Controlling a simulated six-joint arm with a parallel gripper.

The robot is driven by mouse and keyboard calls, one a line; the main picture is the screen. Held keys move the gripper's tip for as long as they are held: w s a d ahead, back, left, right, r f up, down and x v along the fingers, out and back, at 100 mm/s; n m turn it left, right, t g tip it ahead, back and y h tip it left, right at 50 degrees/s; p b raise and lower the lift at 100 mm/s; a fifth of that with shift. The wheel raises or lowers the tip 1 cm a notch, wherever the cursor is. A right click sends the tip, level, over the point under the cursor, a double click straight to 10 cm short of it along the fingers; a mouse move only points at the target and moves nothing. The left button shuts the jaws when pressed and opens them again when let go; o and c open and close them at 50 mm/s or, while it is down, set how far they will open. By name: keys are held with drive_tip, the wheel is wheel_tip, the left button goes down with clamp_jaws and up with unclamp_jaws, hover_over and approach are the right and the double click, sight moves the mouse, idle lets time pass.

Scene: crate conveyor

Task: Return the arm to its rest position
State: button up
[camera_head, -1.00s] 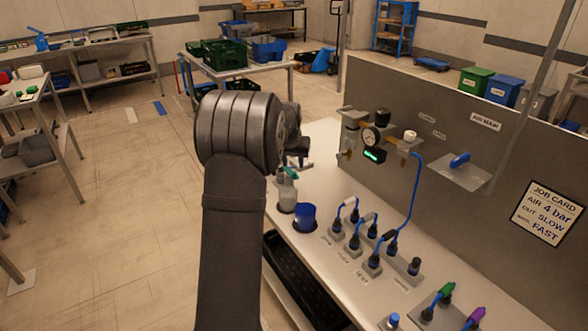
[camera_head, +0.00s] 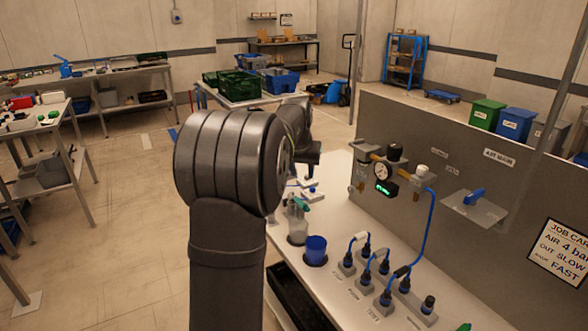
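My arm (camera_head: 232,165) stands in the middle foreground of the head view, with its thick dark elbow close to the camera. Its forearm and wrist (camera_head: 302,125) reach away behind the elbow, above the far left end of the workbench (camera_head: 335,290). The fingers of my gripper cannot be made out; the arm hides that end. Nothing can be seen held. Below the wrist, a clear bottle with a green top (camera_head: 298,225) and a blue cup (camera_head: 315,250) stand on the bench. A small white and blue item (camera_head: 311,190) lies behind them.
A grey panel (camera_head: 450,150) runs behind the bench, with a pressure gauge (camera_head: 382,171), a blue-handled valve (camera_head: 474,196) and a job card (camera_head: 562,252). Several blue hoses and fittings (camera_head: 385,270) stand on the bench. Open floor (camera_head: 120,230) lies to the left.

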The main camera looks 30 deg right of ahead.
sight(306, 205)
drive_tip(key=x, duration=1.7)
drive_tip(key=shift+f, duration=0.3)
drive_tip(key=shift+r, duration=0.1)
